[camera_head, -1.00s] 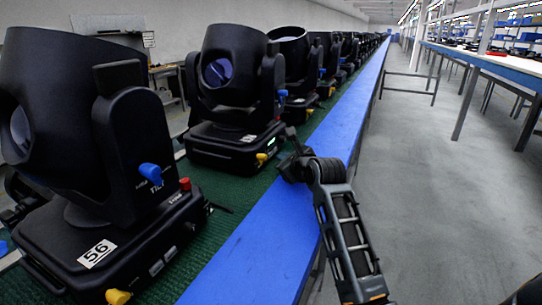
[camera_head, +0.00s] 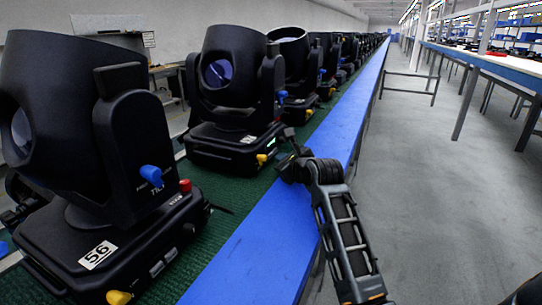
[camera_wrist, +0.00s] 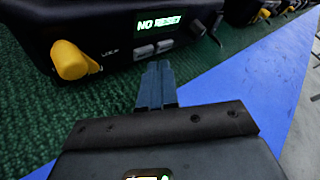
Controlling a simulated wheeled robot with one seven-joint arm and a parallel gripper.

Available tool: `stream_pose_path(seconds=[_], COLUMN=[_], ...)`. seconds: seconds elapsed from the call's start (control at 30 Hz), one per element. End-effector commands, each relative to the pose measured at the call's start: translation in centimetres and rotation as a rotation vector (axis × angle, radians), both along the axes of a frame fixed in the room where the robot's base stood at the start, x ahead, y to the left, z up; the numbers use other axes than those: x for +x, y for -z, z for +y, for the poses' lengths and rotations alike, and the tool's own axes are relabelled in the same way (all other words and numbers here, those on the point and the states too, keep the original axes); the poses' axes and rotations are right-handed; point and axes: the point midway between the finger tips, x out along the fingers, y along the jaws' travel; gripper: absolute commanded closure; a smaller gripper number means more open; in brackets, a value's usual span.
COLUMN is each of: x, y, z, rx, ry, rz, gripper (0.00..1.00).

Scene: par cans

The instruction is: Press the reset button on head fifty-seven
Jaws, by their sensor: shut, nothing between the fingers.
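The moving head labelled 56 (camera_head: 130,150) stands large at the left. Behind it stands the second head (camera_head: 232,85), whose number label (camera_head: 249,139) is too small to read surely. My gripper (camera_head: 291,134) is beside that second head's base, over the blue edge. Two grey buttons (camera_wrist: 144,52) (camera_wrist: 166,46) sit under the display, just beyond the fingertips, with no clear contact. The base's number is not visible there.
A yellow knob (camera_wrist: 72,60) sticks out left of the buttons, and a dark stub (camera_wrist: 198,28) is to their right. The heads stand in a long row on green matting (camera_head: 225,192) with a blue border (camera_head: 270,235). The grey aisle (camera_head: 430,200) at right is open.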

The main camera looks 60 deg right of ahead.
Motion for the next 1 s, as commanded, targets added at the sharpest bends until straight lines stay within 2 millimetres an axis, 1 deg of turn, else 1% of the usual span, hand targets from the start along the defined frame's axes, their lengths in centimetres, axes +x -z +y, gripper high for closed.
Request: stream_pose_path(seconds=[0.13,0.53,1.0], x=[0.45,0.49,0.99], y=[-0.14,-0.06,-0.08], z=[0.05,0.05,0.07], rx=[0.000,0.000,-0.001], ry=[-0.001,0.000,0.000], rz=[0.000,0.000,0.001], gripper=[1.00,1.00,1.00])
